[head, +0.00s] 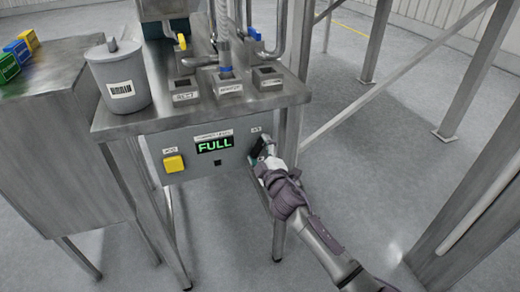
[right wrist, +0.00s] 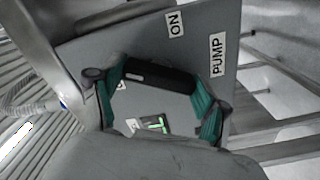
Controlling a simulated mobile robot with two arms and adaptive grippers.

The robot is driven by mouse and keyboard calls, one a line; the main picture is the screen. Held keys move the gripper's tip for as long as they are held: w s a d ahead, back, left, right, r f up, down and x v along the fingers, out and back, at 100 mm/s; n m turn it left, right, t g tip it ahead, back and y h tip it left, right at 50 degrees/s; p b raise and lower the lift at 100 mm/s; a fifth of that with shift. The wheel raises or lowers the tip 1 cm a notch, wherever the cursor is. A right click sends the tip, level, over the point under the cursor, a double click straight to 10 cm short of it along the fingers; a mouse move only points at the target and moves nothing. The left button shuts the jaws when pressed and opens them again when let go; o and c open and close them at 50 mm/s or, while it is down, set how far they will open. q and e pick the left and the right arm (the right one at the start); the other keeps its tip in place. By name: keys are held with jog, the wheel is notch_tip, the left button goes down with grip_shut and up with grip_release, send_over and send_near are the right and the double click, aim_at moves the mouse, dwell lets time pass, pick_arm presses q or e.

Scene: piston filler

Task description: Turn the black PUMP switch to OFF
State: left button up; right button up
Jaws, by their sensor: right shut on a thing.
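The black PUMP switch (head: 257,148) is on the right part of the grey front panel (head: 232,166). In the right wrist view the switch (right wrist: 172,79) is a black bar with a pale line near its left end. That end lies toward a mostly hidden label by the left finger. The ON label (right wrist: 174,24) and PUMP label (right wrist: 217,57) are beyond the bar. My right gripper (head: 262,160) is at the switch. In the right wrist view its green-padded fingers (right wrist: 160,88) are shut on the bar's two ends. My left gripper is not in view.
A yellow button (head: 174,163) and a green FULL display (head: 214,145) are left of the switch. A grey DRAIN bucket (head: 119,80) stands on the bench top. Metal frame legs (head: 380,40) stand to the right. Floor is clear between them.

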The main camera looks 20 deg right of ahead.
jog(key=n, duration=0.6)
jog(key=shift+p, duration=0.4)
jog(key=shift+f, duration=0.1)
jog(key=o, duration=1.2)
jog(key=shift+c, duration=0.2)
jog(key=s, duration=1.2)
jog(key=shift+d, duration=0.2)
